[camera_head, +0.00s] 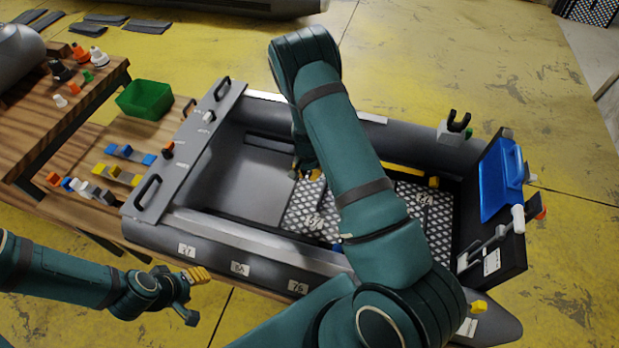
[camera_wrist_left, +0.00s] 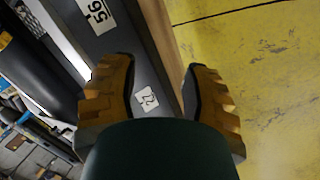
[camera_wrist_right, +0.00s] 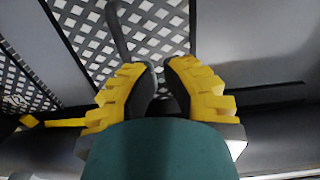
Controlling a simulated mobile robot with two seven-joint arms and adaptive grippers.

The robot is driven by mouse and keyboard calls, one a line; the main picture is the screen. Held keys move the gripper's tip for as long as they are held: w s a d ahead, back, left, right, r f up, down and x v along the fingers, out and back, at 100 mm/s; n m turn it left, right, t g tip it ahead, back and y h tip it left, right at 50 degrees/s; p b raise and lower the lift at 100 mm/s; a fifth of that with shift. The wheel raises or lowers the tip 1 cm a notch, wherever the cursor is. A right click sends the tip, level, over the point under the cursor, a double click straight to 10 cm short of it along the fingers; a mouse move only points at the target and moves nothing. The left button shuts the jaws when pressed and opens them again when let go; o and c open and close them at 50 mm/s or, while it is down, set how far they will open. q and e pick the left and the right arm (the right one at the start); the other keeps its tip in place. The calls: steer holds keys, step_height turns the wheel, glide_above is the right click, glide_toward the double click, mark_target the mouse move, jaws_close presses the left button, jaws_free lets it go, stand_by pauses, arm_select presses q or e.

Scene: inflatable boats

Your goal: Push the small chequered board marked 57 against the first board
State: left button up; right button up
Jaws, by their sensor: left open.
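A chequered board (camera_head: 300,212) lies on the boat floor, left of my right forearm in the head view; its mark looks like 57 but is hard to read. Another chequered board (camera_head: 437,222) with a mark lies to the right of that forearm, which hides the floor between them. In the right wrist view one chequered board (camera_wrist_right: 155,25) lies ahead of the fingers and another (camera_wrist_right: 22,82) at the left. My right gripper (camera_wrist_right: 163,68) has its fingertips close together beside the nearer board; contact is unclear. My left gripper (camera_head: 192,290) is open and empty outside the boat's near side.
The grey inflatable boat (camera_head: 215,258) surrounds the boards, with a grey bench (camera_head: 185,150) across its left end. A blue case (camera_head: 498,180) stands at the right end. A wooden table (camera_head: 60,160) with a green bin (camera_head: 145,98) stands left. The floor section left of the boards is bare.

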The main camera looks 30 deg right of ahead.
steer(key=b, duration=0.4)
glide_above(309, 194)
steer(key=shift+a+f, duration=0.1)
steer(key=shift+f, duration=2.6)
steer(key=shift+f+b, duration=1.2)
steer(key=shift+f, duration=0.7)
steer(key=shift+s+d+r, duration=0.15)
steer(key=shift+s+d, duration=1.5)
steer(key=shift+s, duration=0.3)
arm_select(q)
steer(key=shift+s+f+b, duration=0.6)
steer(key=shift+s+f, duration=0.25)
steer(key=shift+f, duration=2.9)
arm_select(e)
steer(key=shift+s+d, duration=1.35)
steer(key=shift+s, duration=0.2)
steer(key=shift+s+d, duration=1.3)
steer(key=shift+s, duration=0.25)
steer(key=shift+w+a, duration=0.7)
steer(key=shift+w, duration=0.15)
steer(key=shift+r+p, duration=0.65)
arm_select(q)
step_height(309, 194, up, 7)
steer(key=w+p, duration=0.1)
steer(key=p, duration=0.4)
arm_select(e)
step_height(309, 194, up, 8)
steer(key=shift+f, duration=0.15)
